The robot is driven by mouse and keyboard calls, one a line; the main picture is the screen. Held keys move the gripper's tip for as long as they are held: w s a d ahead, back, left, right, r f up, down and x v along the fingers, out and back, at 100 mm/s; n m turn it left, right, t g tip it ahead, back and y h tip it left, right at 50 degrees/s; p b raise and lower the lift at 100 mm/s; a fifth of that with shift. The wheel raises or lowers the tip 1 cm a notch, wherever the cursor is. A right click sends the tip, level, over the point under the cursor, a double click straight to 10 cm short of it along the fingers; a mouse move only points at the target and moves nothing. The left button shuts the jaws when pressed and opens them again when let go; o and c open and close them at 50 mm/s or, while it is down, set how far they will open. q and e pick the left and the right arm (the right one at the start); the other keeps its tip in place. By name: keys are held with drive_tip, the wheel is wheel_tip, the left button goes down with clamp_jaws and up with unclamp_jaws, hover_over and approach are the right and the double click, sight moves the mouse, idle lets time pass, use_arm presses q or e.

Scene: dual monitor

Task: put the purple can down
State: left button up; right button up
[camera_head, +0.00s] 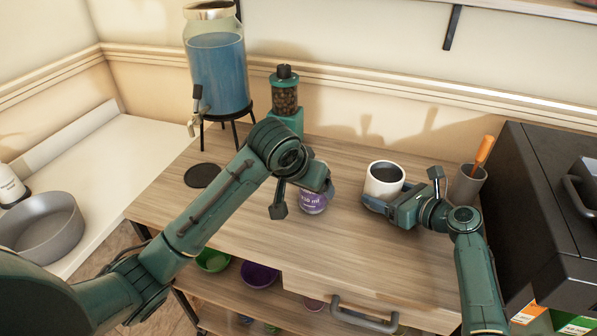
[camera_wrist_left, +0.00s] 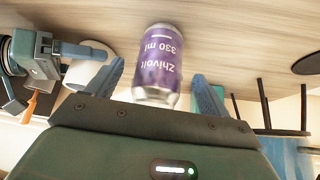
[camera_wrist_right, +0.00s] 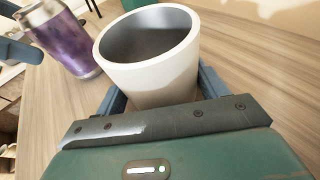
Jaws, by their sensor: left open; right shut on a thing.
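The purple can (camera_head: 313,201) stands upright on the wooden tabletop. In the left wrist view the can (camera_wrist_left: 157,66) is between the two spread fingers of my left gripper (camera_wrist_left: 160,88), with a gap visible on the right side. In the head view my left gripper (camera_head: 303,199) is at the can and hides part of it. The right wrist view also shows the can (camera_wrist_right: 62,38) upright on the wood. My right gripper (camera_head: 405,196) is shut on a white cup (camera_head: 384,184), grey inside, which fills the middle of the right wrist view (camera_wrist_right: 150,65).
A blue drink dispenser (camera_head: 218,75) on a black stand, a jar (camera_head: 285,98) and a black coaster (camera_head: 202,175) are at the back left. A grey holder (camera_head: 466,186) and a black machine (camera_head: 545,190) are at right. The table's front middle is clear.

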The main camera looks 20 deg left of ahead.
use_arm(q)
drive_tip(key=v, duration=0.7)
drive_tip(key=shift+s+r, duration=0.15)
drive_tip(key=shift+r, duration=0.15)
drive_tip(key=shift+o, duration=0.4)
drive_tip(key=shift+s+a+r, duration=0.1)
drive_tip(key=shift+a+r, duration=0.05)
drive_tip(key=shift+r, duration=0.05)
drive_tip(key=w+a+f+m+t+y, duration=0.3)
drive_tip(key=f+m+t+y, duration=0.15)
drive_tip(key=m+y, duration=0.4)
drive_tip(key=s+d+f+m+t+y, duration=0.1)
drive_tip(key=s+d+m+t, duration=0.1)
drive_tip(key=d+m, duration=0.5)
drive_tip(key=s+d+f+m+t+y, duration=0.1)
drive_tip(key=d+m+t+y, duration=0.15)
drive_tip(key=m, duration=0.95)
drive_tip(key=x, duration=1)
drive_tip(key=shift+w+f+h, duration=0.4)
drive_tip(key=shift+w+f, duration=0.1)
drive_tip(key=shift+f, duration=0.05)
drive_tip(key=shift+n, duration=0.25)
drive_tip(key=c, duration=1.4)
